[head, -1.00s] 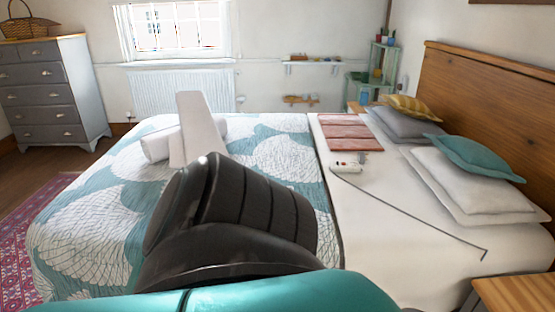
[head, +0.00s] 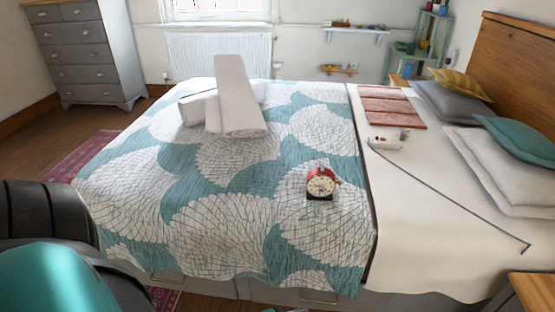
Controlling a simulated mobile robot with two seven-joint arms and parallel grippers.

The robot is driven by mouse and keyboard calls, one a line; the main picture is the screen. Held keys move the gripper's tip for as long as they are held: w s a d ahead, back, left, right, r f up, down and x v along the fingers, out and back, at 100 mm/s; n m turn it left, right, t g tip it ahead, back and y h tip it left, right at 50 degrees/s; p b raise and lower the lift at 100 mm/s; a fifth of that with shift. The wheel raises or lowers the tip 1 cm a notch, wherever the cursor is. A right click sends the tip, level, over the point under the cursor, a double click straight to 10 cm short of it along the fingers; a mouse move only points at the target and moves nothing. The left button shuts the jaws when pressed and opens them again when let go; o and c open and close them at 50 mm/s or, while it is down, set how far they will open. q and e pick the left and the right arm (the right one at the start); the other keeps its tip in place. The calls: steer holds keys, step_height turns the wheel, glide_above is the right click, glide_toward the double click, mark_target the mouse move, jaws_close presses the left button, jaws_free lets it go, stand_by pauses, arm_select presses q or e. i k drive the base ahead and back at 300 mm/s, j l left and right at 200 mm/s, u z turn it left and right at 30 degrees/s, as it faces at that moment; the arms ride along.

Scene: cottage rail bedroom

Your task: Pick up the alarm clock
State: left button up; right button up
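A red alarm clock (head: 321,184) with a pale round face stands upright on the patterned teal and white quilt (head: 225,215), on the near right part of the bed. Nothing touches it. A dark and teal part of my own arm shows at the lower left, well apart from the clock. Neither of my grippers is in view.
White rolled towels (head: 238,100) lie farther back on the bed. A white device (head: 384,142) with a dark cord rests on the cream sheet, near folded pink cloths (head: 392,105). Pillows (head: 500,165) lie at the right. The quilt around the clock is clear.

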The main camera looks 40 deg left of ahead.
mark_target(314, 179)
steer(key=u, duration=1.05)
